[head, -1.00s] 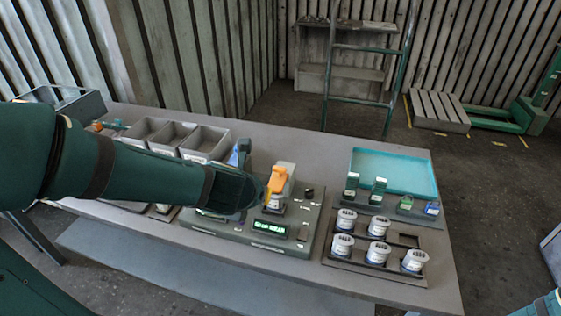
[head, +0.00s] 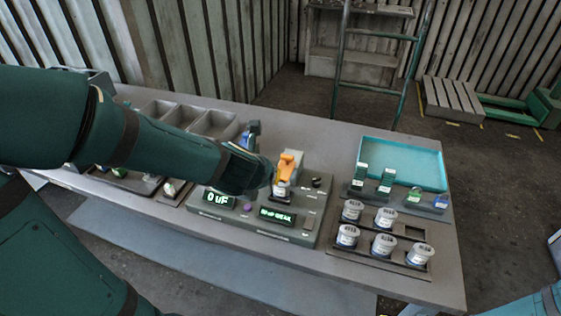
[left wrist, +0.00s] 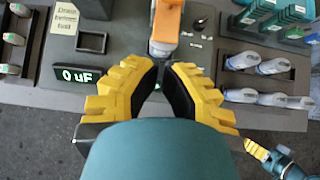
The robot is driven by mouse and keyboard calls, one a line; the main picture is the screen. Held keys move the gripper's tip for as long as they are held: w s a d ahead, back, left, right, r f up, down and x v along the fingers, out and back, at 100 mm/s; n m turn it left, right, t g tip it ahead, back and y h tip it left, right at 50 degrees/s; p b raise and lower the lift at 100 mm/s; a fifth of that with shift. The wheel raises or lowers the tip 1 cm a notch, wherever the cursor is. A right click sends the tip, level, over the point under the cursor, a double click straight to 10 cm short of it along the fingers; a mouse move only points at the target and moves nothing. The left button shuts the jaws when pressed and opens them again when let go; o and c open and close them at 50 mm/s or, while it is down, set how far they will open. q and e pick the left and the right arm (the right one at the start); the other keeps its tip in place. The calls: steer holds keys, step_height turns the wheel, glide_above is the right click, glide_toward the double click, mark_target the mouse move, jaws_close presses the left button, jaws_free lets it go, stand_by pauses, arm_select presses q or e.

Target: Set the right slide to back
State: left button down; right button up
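The grey console (head: 325,205) stands on the table, with an orange-topped fixture (head: 287,165) and two lit displays; one reads "0 uF" (head: 217,199). A small black knob (head: 316,182) sits right of the fixture and also shows in the left wrist view (left wrist: 200,22). I cannot tell for sure which part is the right slide. My left gripper (left wrist: 163,68) has its yellow fingers just in front of the fixture, tips close with a narrow gap; I cannot tell whether they touch anything. In the head view my arm hides them. My right gripper (left wrist: 256,150) is off to the lower right, away from the console.
Right of the console, a dark rack (head: 347,262) holds several white labelled cups. Behind it are a turquoise tray (head: 440,158) and small green and blue parts. Grey bins (head: 213,123) stand behind my left arm. The table's front edge is close to the console.

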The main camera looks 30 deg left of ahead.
arm_select(q)
steer(key=w, duration=0.1)
steer(key=p, duration=0.1)
glide_toward(284, 164)
steer(key=x, duration=0.5)
steer(key=shift+s+f, duration=0.25)
steer(key=shift+w+a+p, duration=0.1)
steer(key=shift+w+p, duration=0.2)
steer(key=shift+w, duration=0.2)
steer(key=w, duration=0.3)
steer(key=w+a, duration=0.1)
steer(key=w, duration=0.2)
steer(key=shift+a, duration=0.2)
steer(key=shift+b, duration=0.3)
